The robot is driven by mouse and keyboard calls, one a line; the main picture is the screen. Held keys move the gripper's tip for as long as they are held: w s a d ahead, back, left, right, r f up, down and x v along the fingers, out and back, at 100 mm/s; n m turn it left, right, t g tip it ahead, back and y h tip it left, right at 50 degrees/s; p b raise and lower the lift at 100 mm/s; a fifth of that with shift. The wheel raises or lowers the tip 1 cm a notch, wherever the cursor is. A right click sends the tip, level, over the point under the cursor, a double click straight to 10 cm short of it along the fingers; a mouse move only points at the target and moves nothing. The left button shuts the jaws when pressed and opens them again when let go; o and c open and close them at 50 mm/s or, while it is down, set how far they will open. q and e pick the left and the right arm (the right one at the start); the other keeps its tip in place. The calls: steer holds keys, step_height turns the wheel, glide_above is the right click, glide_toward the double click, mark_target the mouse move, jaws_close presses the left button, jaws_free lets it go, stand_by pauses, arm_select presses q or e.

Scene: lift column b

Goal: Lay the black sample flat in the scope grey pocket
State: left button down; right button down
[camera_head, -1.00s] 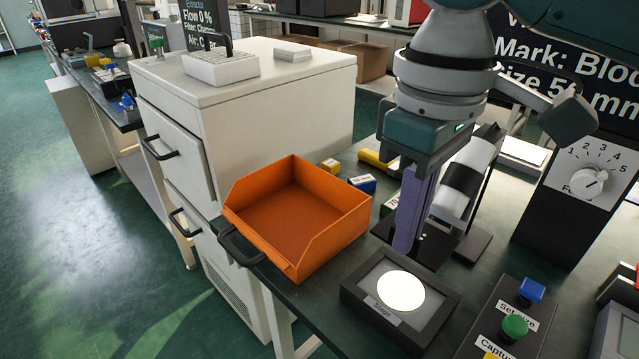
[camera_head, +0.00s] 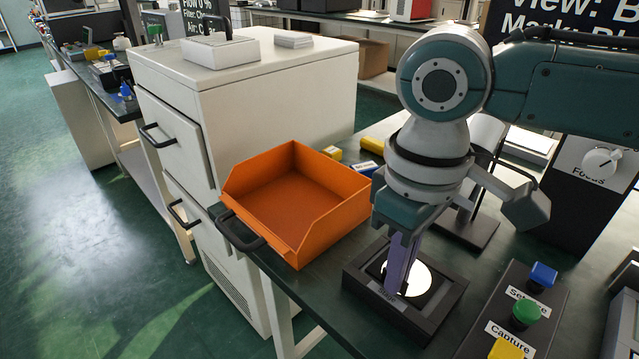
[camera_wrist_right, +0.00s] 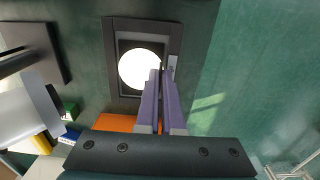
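The microscope stage (camera_head: 364,284) is a dark block with a square pocket and a bright white disc (camera_head: 418,277). My right gripper (camera_head: 395,288) points down with its purple fingers over the left part of this disc, in or just above the pocket. In the right wrist view the fingers (camera_wrist_right: 161,76) lie close together at the disc's edge, with only a narrow gap between them. The area around the disc looks dark; I cannot tell whether this is the black sample or shadow. I cannot make out a sample between the fingers. My left gripper is out of view.
An orange open bin (camera_head: 335,225) stands left of the stage. A button box (camera_head: 497,322) is to its right, and the focus knob panel (camera_head: 600,165) behind. Small yellow and blue boxes (camera_head: 368,169) lie behind the bin. A white cabinet (camera_head: 290,100) stands at left.

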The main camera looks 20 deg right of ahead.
steer(key=c, duration=1.1)
jaws_free()
steer(key=shift+o, duration=0.2)
step_height(320, 180, up, 12)
steer(key=p, duration=0.3)
steer(key=s+a+f+n+t+y, duration=0.1)
steer(key=s+a+f+t+y, duration=0.15)
steer(key=s+a+f, duration=0.5)
steer(key=s+d+m+t+h, duration=0.1)
steer(key=s+d+m+h, duration=0.1)
steer(key=s+d, duration=0.4)
steer(key=shift+s+d+r+m, duration=0.35)
steer(key=shift+s+m, duration=0.4)
steer(key=shift+m, duration=0.05)
